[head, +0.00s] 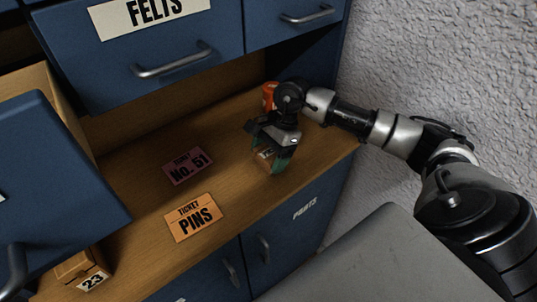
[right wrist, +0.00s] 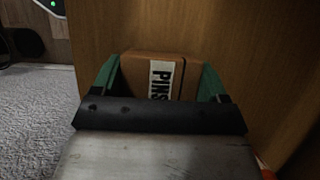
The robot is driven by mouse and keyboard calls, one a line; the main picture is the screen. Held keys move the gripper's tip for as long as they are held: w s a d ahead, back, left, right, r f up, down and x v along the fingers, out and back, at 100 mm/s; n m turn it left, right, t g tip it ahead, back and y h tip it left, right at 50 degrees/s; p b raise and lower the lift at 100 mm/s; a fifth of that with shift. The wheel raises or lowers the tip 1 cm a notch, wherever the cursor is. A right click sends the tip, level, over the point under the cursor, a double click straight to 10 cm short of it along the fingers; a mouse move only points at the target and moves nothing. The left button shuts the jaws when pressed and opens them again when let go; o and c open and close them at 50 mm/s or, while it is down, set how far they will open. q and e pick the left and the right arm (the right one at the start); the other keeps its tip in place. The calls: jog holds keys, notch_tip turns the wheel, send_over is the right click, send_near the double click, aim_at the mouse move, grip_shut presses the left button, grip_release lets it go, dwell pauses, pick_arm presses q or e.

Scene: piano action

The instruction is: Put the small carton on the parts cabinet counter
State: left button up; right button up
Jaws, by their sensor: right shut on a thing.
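My right gripper (head: 272,156) is shut on a small brown carton (head: 265,154). In the right wrist view the carton (right wrist: 160,78) sits between the two green fingers, and its white label reads PINS. The gripper and carton are over the right part of the wooden counter (head: 228,160) of the blue parts cabinet (head: 300,222). I cannot tell whether the carton touches the counter. The gripper partly covers it. My left gripper is not in view.
An orange object (head: 268,94) stands behind the right gripper. A carton marked 23 (head: 80,268) is at lower left, near an open drawer (head: 60,190). Drawers hang above.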

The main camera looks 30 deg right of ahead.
jog(key=shift+f, duration=0.1)
jog(key=o, duration=0.9)
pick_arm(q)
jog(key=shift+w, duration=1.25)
pick_arm(e)
jog(key=shift+o, duration=0.2)
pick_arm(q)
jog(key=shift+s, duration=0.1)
pick_arm(e)
jog(key=shift+r, duration=0.2)
jog(key=shift+d+r, duration=0.1)
jog(key=shift+r, duration=0.15)
pick_arm(q)
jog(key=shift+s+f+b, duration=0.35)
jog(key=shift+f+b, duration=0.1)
jog(key=shift+b, duration=0.1)
pick_arm(e)
jog(key=v, duration=0.7)
jog(key=shift+f, duration=0.1)
